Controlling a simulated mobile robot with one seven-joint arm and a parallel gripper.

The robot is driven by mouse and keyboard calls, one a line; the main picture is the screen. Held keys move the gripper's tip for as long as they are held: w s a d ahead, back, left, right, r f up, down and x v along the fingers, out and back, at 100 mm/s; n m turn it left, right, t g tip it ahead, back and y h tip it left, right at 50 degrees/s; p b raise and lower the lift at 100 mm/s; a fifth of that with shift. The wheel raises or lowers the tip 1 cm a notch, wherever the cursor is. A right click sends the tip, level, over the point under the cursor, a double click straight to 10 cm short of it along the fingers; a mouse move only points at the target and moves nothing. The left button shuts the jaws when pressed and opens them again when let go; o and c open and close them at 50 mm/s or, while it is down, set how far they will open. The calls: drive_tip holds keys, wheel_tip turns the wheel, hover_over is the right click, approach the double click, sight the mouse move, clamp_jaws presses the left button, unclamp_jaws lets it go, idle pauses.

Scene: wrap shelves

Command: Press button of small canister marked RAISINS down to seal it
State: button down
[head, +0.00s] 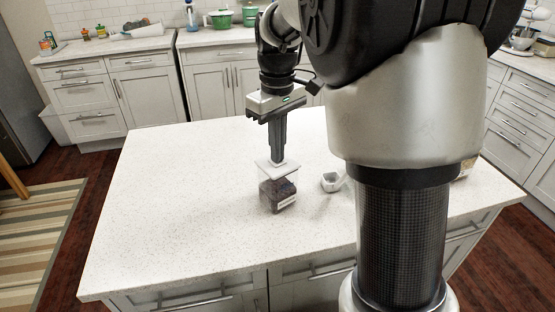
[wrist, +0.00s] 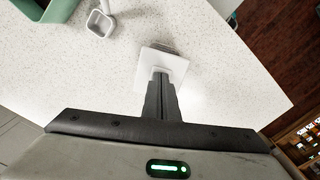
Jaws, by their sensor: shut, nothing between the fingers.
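The small canister (head: 278,193) stands upright on the island counter. It has clear walls, dark contents and a pale label too small to read. Its square white lid (head: 277,168) also shows in the wrist view (wrist: 175,68), seen from above, hiding most of the body. My gripper (head: 277,161) points straight down with its fingers together and empty. In the wrist view its fingertips (wrist: 161,76) are over the middle of the lid, at the button, and seem to touch it. The button is mostly hidden by the fingertips, so I cannot tell its height.
A small white scoop (head: 331,181) lies right of the canister on the counter (head: 170,200). A green-edged container (wrist: 48,9) is at the upper left in the wrist view. My arm hides part of the counter's right side. The counter left of the canister is clear.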

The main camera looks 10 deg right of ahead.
drive_tip(key=shift+f, duration=0.3)
wheel_tip(320, 180, up, 8)
drive_tip(key=p, duration=0.6)
drive_tip(key=shift+p, duration=0.3)
drive_tip(key=shift+f, duration=0.15)
drive_tip(key=s+r+m+t+p, duration=0.2)
drive_tip(key=s+r, duration=0.3)
drive_tip(key=s, duration=0.5)
drive_tip(key=s+r+m+t+p, duration=0.3)
drive_tip(key=s+r+m+p, duration=0.1)
drive_tip(key=s, duration=0.7)
drive_tip(key=shift+r+t, duration=0.3)
drive_tip(key=shift+r, duration=0.45)
